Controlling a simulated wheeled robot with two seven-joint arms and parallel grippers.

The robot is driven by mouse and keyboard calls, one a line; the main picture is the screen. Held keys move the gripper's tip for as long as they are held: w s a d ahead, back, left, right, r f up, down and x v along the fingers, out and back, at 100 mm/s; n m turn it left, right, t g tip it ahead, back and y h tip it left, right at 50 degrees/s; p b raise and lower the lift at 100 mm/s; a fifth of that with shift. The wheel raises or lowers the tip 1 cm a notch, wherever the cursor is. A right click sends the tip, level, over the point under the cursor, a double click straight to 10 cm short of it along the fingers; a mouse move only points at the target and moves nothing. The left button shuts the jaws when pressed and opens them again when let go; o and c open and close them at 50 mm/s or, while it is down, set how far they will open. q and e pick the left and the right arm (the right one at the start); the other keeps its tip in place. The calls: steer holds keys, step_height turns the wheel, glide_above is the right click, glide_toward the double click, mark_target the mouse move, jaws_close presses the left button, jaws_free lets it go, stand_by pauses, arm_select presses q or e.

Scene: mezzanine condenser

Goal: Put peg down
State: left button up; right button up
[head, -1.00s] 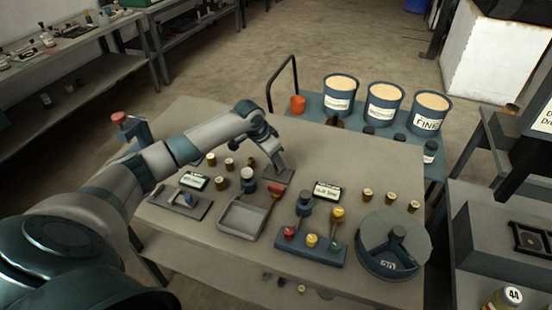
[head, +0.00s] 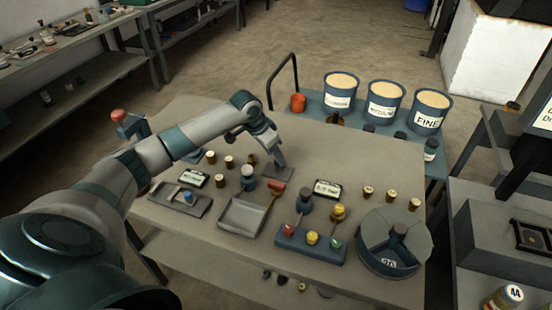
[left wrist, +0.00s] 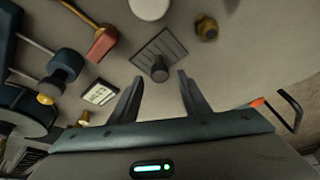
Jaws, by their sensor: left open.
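A dark grey peg (left wrist: 160,70) stands on a dark square pad (left wrist: 166,47) with thin lines, near the pad's edge closest to my fingers in the left wrist view. My left gripper (left wrist: 161,82) is open, with one finger on each side of the peg and visible gaps between. In the head view the left gripper (head: 281,166) points down over the pad (head: 277,173) at the table's far side, and the peg is hard to make out there. My right gripper is not in view.
Around the pad are a red-handled brush (head: 276,188), a grey dustpan-like tray (head: 241,217), a label block (head: 327,188) and several small brown-capped pieces. A round divided tray (head: 390,262) sits at right. Labelled buckets (head: 386,101) stand on a cart beyond the table.

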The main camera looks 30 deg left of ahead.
arm_select(q)
steer(key=b+v, duration=0.2)
steer(key=v, duration=0.8)
stand_by(0.5)
